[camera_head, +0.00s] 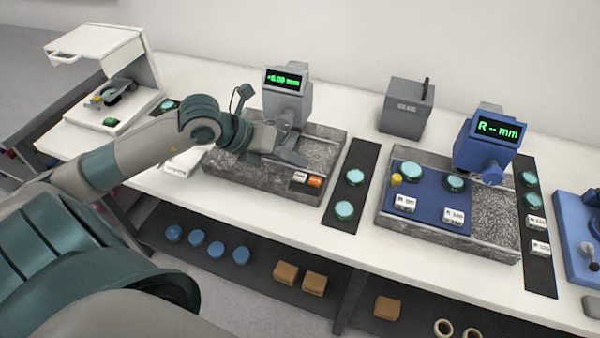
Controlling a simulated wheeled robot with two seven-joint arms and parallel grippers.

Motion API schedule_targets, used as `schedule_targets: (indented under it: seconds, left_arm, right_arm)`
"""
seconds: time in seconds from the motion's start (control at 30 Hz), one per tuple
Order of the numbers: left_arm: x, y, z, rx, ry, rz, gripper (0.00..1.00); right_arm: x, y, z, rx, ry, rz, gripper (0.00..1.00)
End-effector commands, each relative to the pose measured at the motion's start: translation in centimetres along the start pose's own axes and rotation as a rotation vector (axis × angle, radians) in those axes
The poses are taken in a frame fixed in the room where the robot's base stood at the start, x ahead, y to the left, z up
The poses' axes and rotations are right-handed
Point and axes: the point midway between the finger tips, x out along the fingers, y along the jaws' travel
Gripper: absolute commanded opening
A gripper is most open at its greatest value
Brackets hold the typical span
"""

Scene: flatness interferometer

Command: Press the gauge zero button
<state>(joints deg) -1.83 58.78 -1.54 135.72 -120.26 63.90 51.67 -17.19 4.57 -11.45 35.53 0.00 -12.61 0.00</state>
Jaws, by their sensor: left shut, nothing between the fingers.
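The grey gauge (288,101) stands at the back of a granite-like base, with a green display (284,78) that seems to read +0.00 mm. At the base's front right edge sit a white button (299,178) and an orange button (315,182); their lettering is too small to read. My left gripper (293,158) is shut and empty. It is over the base, just behind the two buttons, and appears apart from them. My left arm and gripper hide part of the base. My right gripper is not in view.
A blue gauge (482,150) stands on a second base at the right, near a blue plate (430,212) with discs and labels. A dark strip (357,158) with teal discs lies between the bases. A grey box (406,110) stands behind. A white open-lidded instrument (100,70) is at left.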

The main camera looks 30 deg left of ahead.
Motion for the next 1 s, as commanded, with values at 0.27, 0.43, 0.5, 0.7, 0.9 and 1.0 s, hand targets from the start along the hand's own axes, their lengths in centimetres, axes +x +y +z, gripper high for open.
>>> schedule_targets:
  seconds: [0.27,0.43,0.5,0.7,0.9,1.0]
  left_arm:
    - [-1.9,-1.4,1.4,0.0,-0.001,-0.001,0.0]
    - [-2.5,-1.8,1.8,0.0,-0.001,-0.001,0.0]
    - [-2.6,-1.9,1.9,0.0,-0.001,-0.001,0.0]
    - [-2.5,-1.9,1.9,0.0,-0.001,-0.001,0.0]
    - [-2.5,-1.9,1.9,0.0,0.0,-0.001,0.0]
    - [-2.5,-1.9,1.9,0.0,0.0,-0.001,0.0]
  right_arm:
    - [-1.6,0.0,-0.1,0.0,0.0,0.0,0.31]
    - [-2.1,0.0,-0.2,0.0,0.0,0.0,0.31]
    - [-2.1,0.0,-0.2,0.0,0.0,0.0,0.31]
    - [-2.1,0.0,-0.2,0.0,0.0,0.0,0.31]
    - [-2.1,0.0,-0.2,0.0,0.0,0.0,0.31]
    - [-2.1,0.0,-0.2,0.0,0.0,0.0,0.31]
